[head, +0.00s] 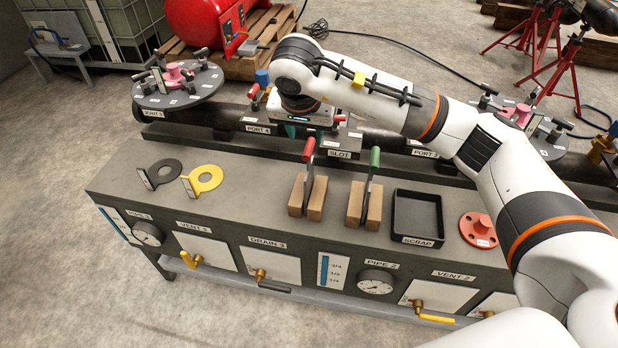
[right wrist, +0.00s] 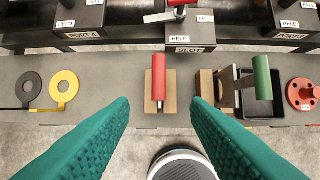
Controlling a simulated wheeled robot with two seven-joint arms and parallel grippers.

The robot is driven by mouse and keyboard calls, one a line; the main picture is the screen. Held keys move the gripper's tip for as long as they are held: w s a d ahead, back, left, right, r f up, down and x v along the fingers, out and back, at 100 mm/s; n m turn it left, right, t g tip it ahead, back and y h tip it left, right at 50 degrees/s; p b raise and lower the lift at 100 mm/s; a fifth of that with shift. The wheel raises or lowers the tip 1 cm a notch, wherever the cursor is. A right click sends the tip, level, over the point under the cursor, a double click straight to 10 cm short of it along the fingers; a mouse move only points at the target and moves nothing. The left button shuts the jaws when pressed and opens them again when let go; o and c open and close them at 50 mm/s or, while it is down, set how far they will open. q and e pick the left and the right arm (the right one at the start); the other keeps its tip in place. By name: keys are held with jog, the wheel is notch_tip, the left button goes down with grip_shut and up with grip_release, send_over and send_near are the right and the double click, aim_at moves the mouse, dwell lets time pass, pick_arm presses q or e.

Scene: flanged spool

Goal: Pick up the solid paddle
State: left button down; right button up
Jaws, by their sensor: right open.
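Two upright paddles stand edge-on in wooden blocks on the bench: one with a red handle (head: 309,149), one with a green handle (head: 375,157). Their plates are mostly hidden between the blocks, so I cannot tell which is solid. In the right wrist view the red handle (right wrist: 159,77) appears between and beyond my fingertips, and the green handle (right wrist: 262,77) is to the right. My right gripper (head: 303,131) is open and empty, its teal fingers (right wrist: 160,106) apart, above and behind the red-handled paddle. My left gripper is not in view.
A black ring paddle (head: 164,173) and a yellow ring paddle (head: 203,180) lie flat at left. A black SCRAP tray (head: 417,214) and a red flange (head: 478,229) are at right. Behind runs a dark pipe with a SLOT-labelled block (head: 340,153).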

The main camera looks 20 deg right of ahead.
aim_at(308, 148)
jog(key=x, duration=0.4)
jog(key=p+x, duration=0.1)
jog(key=x, duration=0.1)
jog(key=shift+w+d+r, duration=0.15)
jog(key=shift+d+r, duration=0.05)
jog(key=shift+d, duration=0.2)
jog(key=shift+w+a+p+x, duration=0.15)
jog(key=shift+p+x, duration=0.15)
jog(key=shift+x, duration=1.2)
jog(key=shift+w+a+p+x, duration=0.1)
jog(key=shift+p+x, duration=0.2)
jog(key=shift+x, duration=1.2)
grip_shut()
jog(key=shift+r, duration=0.2)
